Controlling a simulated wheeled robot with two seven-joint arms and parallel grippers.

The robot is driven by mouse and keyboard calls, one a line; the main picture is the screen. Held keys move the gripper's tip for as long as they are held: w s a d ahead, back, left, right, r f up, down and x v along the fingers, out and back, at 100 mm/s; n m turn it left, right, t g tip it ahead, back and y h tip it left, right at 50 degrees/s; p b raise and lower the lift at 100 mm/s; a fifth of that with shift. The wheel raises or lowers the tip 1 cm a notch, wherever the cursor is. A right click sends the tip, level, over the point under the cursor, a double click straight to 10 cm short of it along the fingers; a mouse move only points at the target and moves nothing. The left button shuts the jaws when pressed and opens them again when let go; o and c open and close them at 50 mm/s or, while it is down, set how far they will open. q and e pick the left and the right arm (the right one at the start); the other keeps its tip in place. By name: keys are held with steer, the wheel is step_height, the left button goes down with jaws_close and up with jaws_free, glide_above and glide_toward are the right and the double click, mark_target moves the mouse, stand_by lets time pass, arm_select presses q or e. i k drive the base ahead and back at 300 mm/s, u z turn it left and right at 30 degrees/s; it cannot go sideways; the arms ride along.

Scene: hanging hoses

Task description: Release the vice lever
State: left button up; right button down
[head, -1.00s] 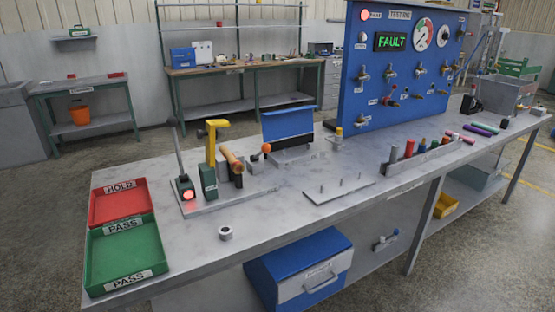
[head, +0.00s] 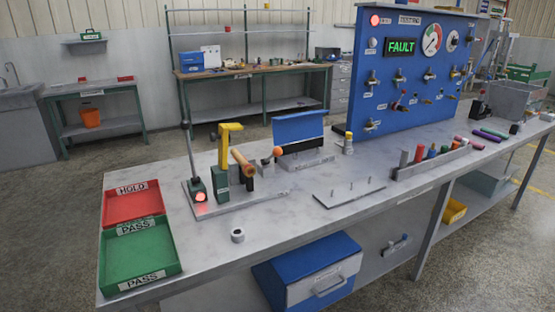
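A metal base plate (head: 240,206) on the bench's left half carries a small vice-like fixture. On it stand a yellow bracket (head: 228,132) on a dark green block (head: 221,182), and a tan cylinder (head: 241,162) held at a tilt next to a black block. A thin dark lever (head: 189,153) rises at the plate's left, leaning slightly left, with a lit red lamp (head: 201,197) at its foot. A short arm with an orange ball knob (head: 278,152) sticks up at the right. I cannot tell for sure which is the vice lever. Neither gripper is in view.
Red HOLD tray (head: 132,205) and green PASS tray (head: 138,258) lie at the bench's left end. A pegged plate (head: 349,193) and a blue panel reading FAULT (head: 401,47) are to the right. The front middle is mostly clear.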

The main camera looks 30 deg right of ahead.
mark_target(276, 151)
steer(key=i, duration=0.55)
steer(key=z, duration=0.7)
